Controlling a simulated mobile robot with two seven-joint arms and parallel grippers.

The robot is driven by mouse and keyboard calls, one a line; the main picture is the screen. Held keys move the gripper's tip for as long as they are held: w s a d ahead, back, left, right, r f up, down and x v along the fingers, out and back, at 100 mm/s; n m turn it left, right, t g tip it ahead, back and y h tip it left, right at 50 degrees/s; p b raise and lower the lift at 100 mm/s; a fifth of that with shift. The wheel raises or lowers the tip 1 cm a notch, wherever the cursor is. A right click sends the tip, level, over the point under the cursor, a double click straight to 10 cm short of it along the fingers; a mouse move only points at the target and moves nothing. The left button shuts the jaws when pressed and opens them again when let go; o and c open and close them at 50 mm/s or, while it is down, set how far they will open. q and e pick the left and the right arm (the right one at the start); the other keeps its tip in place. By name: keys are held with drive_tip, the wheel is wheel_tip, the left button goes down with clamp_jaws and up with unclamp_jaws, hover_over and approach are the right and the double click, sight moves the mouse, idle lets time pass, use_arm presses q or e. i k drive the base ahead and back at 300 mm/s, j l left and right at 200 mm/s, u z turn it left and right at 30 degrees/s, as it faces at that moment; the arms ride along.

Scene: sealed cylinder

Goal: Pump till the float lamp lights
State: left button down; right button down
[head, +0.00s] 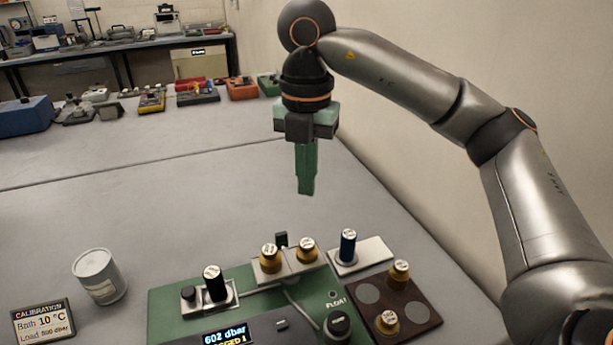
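My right gripper (307,192) hangs in the air, pointing down, beyond the green panel (170,315). Its green fingers look closed together with nothing between them. The panel has a display (226,334) reading 602 dbar, its lower line cut off by the frame. The FLOAT label (337,303) has a small round lamp (333,294) above it; I cannot tell whether it is lit. Which part is the pump is unclear. My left gripper is out of view.
Brass-coloured knobbed pieces (269,258) stand on a pale block; others sit on a brown board (415,312). A blue-bodied piece (347,246) stands on a white plate. A white can (98,275) and a calibration sign (43,321) are left. The middle table is clear.

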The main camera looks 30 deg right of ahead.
sight(338, 323)
drive_tip(key=j+z, duration=0.2)
drive_tip(key=z, duration=0.15)
drive_tip(key=j+z, duration=0.15)
drive_tip(key=z, duration=0.25)
drive_tip(key=j+z, duration=0.15)
drive_tip(key=z, duration=0.2)
drive_tip(key=k, duration=0.05)
